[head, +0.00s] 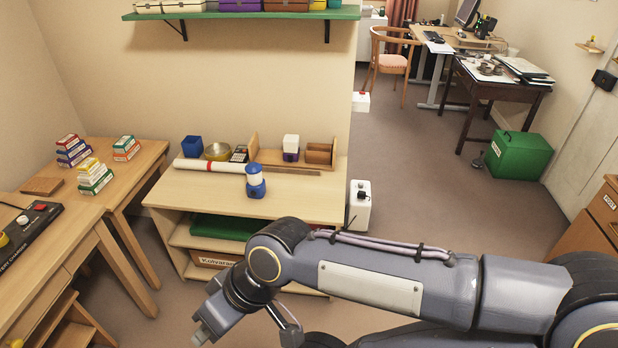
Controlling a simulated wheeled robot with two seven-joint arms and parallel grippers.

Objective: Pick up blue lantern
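The blue lantern (256,187) stands upright near the front edge of the low wooden desk (200,188). It has a blue base, a pale middle and a blue top. My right arm reaches in from the right, in front of the desk. Its gripper (203,336) is low at the bottom of the head view, below and in front of the lantern and apart from it. The gripper is partly turned away, and I cannot tell how far its fingers are apart. My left gripper is not in view.
Behind the lantern lie a white roll (208,165), a brass bowl (217,151), a calculator (239,154) and a wooden organiser (283,158). A blue cup (192,146) stands at the back. A shelf (240,14) hangs above. Open floor (440,190) lies to the right.

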